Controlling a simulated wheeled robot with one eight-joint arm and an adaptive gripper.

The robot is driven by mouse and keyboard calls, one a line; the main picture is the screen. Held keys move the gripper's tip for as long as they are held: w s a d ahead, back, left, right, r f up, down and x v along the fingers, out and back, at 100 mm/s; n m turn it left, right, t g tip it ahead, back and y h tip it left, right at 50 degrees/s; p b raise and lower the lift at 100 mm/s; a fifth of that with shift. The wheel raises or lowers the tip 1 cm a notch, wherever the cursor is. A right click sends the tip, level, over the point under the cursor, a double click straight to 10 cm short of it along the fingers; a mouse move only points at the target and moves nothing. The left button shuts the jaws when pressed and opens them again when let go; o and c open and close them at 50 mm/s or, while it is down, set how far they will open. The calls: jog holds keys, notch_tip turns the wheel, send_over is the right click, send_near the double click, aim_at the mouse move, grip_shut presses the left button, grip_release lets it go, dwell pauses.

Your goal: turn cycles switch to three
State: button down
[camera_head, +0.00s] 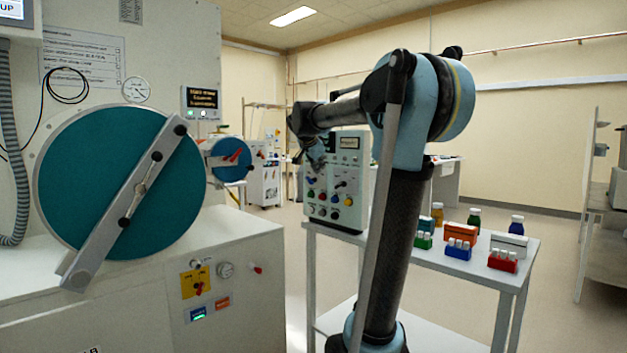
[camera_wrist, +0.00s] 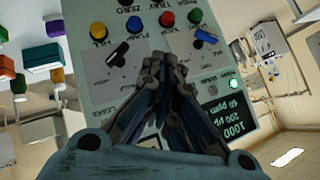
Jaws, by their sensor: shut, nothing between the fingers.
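A pale green control box (camera_head: 350,170) stands on a white table, in front of my arm's end. It fills the middle of the wrist view (camera_wrist: 90,85), upside down. Its face has a black rotary knob (camera_wrist: 117,52), a blue rotary knob (camera_wrist: 206,37) and coloured buttons. The small captions beside the knobs are too blurred to tell which is the cycles switch. My gripper (camera_wrist: 162,62) is shut and empty, its tips before the panel between the two knobs. Its fingers hide part of the panel centre; whether they touch it I cannot tell. In the head view my gripper (camera_head: 318,154) overlaps the box's left side.
The white table (camera_head: 455,270) also carries small bottles and coloured racks, such as a red one (camera_head: 503,262), right of the box. A large machine with a round teal door (camera_head: 95,195) stands at left. A dark display (camera_wrist: 228,115) is on the box panel.

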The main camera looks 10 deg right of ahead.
aim_at(309, 180)
jog(key=w+a+r+m, duration=0.1)
jog(key=w+r, duration=0.2)
jog(key=w, duration=0.2)
jog(key=shift+t, duration=0.5)
jog(key=shift+a+f+x, duration=0.3)
jog(key=shift+a+x, duration=0.1)
jog(key=shift+x, duration=1.65)
jog(key=shift+a+f+x, duration=0.3)
jog(key=shift+a+x, duration=0.1)
jog(key=shift+x, duration=1.65)
jog(key=shift+a+f+x, duration=0.3)
jog(key=shift+a+x, duration=0.1)
jog(key=shift+x, duration=1.6)
